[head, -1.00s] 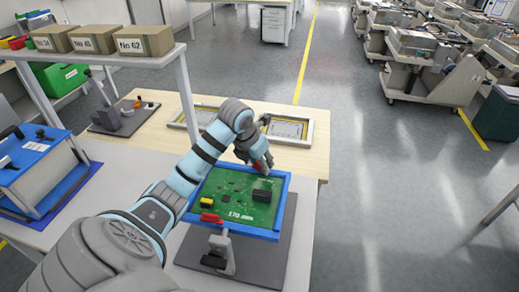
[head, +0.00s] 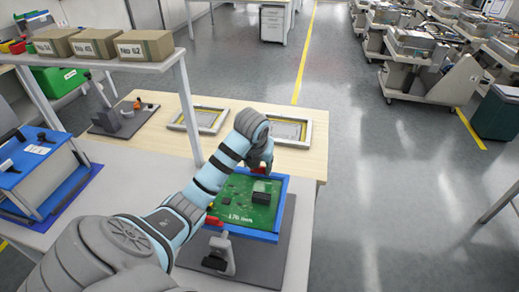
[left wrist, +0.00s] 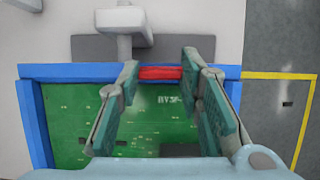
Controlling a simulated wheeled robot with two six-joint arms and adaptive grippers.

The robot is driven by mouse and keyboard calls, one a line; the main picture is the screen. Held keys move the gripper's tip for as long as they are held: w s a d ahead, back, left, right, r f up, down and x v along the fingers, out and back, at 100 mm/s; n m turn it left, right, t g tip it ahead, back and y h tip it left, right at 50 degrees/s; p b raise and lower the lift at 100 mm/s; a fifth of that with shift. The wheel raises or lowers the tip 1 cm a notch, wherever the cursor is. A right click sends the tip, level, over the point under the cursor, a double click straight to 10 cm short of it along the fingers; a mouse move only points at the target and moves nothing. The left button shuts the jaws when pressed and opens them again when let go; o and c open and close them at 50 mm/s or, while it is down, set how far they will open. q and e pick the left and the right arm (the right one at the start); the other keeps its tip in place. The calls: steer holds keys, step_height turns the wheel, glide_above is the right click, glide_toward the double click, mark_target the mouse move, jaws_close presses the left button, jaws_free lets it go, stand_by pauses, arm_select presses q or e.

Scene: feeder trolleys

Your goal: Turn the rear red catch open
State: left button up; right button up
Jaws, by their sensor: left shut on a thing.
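A green circuit board (head: 235,187) sits in a blue frame (head: 283,205) on a grey stand. The rear red catch (head: 260,169) is at the frame's far edge, partly covered by my left gripper (head: 261,163). In the left wrist view the red catch (left wrist: 160,72) lies lengthwise along the blue frame edge. The fingertips of my left gripper (left wrist: 160,68) are at its two ends, shut on it. A front red catch (head: 213,221) is on the near edge of the frame. My right gripper is not in view.
A black block (head: 260,197) stands on the board. Two framed panels (head: 289,131) lie on the wooden table behind. A shelf with numbered boxes (head: 145,45) is at the left, its post close to my left arm. A blue case (head: 35,160) stands left.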

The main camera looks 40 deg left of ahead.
arm_select(q)
steer(key=o, duration=1.2)
steer(key=shift+c, duration=0.2)
